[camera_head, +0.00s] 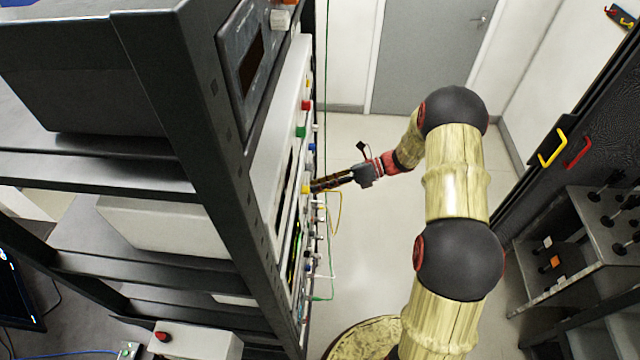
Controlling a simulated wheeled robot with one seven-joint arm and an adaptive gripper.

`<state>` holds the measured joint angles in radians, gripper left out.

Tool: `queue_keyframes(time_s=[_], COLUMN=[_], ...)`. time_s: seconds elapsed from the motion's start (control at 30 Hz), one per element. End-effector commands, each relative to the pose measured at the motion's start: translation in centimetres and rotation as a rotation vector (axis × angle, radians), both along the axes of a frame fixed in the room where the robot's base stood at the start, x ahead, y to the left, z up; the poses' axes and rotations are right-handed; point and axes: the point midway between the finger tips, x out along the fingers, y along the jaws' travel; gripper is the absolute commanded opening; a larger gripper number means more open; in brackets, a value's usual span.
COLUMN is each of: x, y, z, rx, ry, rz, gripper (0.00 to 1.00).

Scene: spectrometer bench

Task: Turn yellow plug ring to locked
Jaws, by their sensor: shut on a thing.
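The yellow plug ring (306,189) is a small yellow piece on the front panel of the rack, at the picture's middle. My gripper (317,185) reaches it from the right, with its fingers pointing left at the panel. The fingers are shut on the yellow plug ring and partly cover it. The ring's markings and its turn angle are too small to read.
Other coloured plugs show on the same panel, including a red one (306,105), a green one (300,132) and a blue one (311,147). Thin yellow and green cables (331,268) hang below. A dark rack post (190,130) stands left.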

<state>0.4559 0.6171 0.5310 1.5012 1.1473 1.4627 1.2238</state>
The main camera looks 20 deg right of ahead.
Motion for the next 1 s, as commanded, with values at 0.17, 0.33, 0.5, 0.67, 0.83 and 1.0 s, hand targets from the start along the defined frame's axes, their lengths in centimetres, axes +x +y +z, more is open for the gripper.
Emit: queue_keyframes(time_s=[0.17,0.33,0.5,0.67,0.83,1.0], x=[0.09,0.11,0.12,0.12,0.09,0.07], y=[-0.04,-0.05,-0.05,-0.05,-0.04,-0.03], z=[0.0,0.0,-0.01,-0.01,-0.03,-0.02], rx=[0.012,0.017,0.016,0.016,0.017,0.017], ry=[0.032,0.042,0.041,0.041,0.041,0.041], rz=[-0.001,0.0,-0.001,-0.001,0.0,0.0], gripper=[0.0,0.0,0.0,0.18,0.28,0.36])
